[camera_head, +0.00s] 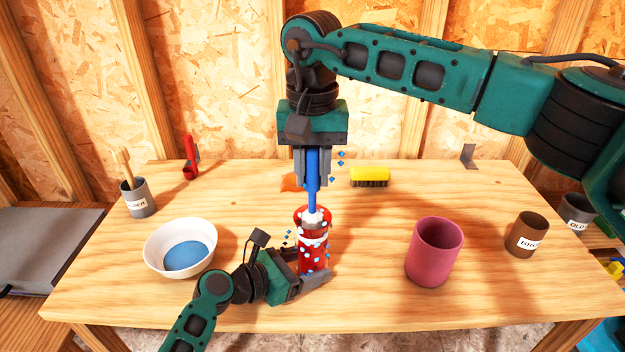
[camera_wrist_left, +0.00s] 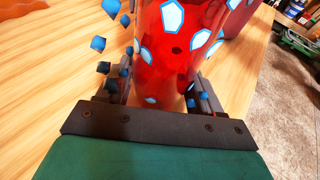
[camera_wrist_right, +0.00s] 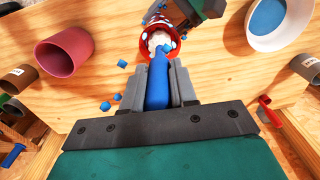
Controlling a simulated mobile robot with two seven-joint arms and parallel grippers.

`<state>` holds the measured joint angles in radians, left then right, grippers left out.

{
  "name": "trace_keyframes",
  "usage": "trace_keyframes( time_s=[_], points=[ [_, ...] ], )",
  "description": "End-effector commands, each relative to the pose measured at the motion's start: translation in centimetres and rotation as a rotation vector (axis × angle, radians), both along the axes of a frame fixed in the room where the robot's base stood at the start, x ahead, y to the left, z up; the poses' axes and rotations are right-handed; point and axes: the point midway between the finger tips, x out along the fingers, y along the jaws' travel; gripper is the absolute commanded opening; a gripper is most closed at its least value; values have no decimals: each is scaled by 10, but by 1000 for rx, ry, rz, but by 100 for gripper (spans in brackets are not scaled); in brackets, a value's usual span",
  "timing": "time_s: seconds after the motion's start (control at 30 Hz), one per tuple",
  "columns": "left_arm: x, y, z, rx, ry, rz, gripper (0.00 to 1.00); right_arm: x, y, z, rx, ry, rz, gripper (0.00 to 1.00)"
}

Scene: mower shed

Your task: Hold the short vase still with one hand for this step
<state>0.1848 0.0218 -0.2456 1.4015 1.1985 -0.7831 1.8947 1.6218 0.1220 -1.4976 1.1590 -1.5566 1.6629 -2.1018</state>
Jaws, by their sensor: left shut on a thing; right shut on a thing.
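The short vase (camera_head: 313,240) is red with white and pale blue patches and stands upright near the table's front middle. My left gripper (camera_head: 306,268) is shut around its lower body; the vase sits between both fingers in the left wrist view (camera_wrist_left: 165,60). My right gripper (camera_head: 312,185) points down above the vase, shut on a blue-handled tool (camera_head: 313,168). The tool's whitish head is at the vase's mouth, also in the right wrist view (camera_wrist_right: 160,42); how deep it reaches is hidden. Blue chips (camera_wrist_left: 98,43) are near the vase.
A white bowl (camera_head: 157,248) with blue contents stands left, a pink pot (camera_head: 434,252) and brown cup (camera_head: 526,236) right. Behind are a yellow brush (camera_head: 369,176), an orange piece (camera_head: 291,183), a red-handled tool (camera_head: 190,160) and a grey cup (camera_head: 138,199).

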Motion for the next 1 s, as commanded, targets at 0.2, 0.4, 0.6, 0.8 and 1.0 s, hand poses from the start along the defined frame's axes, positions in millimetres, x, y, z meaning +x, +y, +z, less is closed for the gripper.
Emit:
trace_keyframes(
  time_s=[0.2,0.4,0.6,0.8,1.0],
  points=[
    [0,0,0,0,0,0,44,0,0,10,0,0,1,0],
    [0,0,0,0,0,0,44,0,0,9,0,0,1,0],
    [0,0,0,0,0,0,44,0,0,-1,0,2,0,0],
    [0,0,0,0,0,0,44,0,0,-19,-1,1,-1,0],
    [0,0,0,0,0,0,44,0,0,-34,-1,1,0,0]
  ],
)
